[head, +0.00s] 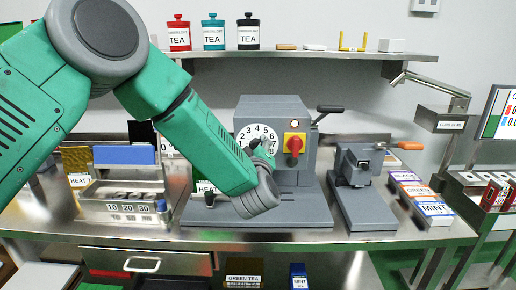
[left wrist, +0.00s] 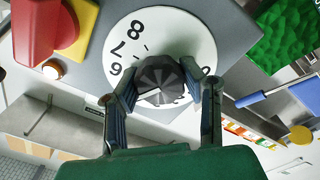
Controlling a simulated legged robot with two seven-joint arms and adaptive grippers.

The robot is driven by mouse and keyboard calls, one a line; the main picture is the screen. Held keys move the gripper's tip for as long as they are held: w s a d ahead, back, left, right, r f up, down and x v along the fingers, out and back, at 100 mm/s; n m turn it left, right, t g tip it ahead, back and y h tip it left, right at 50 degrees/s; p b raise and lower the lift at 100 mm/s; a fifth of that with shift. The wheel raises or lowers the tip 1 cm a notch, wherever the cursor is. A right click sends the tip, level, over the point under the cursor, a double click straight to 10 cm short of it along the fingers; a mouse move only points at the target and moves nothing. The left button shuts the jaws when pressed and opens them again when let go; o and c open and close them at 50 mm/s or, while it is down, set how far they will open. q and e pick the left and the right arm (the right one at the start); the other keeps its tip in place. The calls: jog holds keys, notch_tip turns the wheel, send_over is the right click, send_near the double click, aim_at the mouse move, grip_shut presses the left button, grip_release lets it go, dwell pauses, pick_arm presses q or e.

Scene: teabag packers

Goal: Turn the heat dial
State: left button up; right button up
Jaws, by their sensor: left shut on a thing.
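The heat dial (head: 256,131) is a white numbered disc on the front of a grey machine (head: 275,112). In the left wrist view the dial (left wrist: 119,47) faces the camera, with a dark ridged knob (left wrist: 160,80) at its centre. My left gripper (head: 264,150) is at the dial and hides its lower part in the head view. In the left wrist view, the left gripper (left wrist: 163,92) has one finger on each side of the knob and is shut on it. The knob's pointer position cannot be told. My right gripper is not in view.
A red knob on a yellow plate (head: 295,143) sits right of the dial, and a black-handled lever (head: 329,109) sticks out above it. A smaller grey device (head: 358,190) stands to the right. A metal container (head: 122,200) stands left on the table.

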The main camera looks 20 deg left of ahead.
pick_arm(q)
jog(key=o, duration=1.2)
jog(key=shift+s+f, duration=0.1)
jog(key=shift+f, duration=0.3)
jog(key=shift+c, duration=0.2)
jog(key=shift+r, duration=0.15)
jog(key=shift+r, duration=0.1)
jog(key=v, duration=1.2)
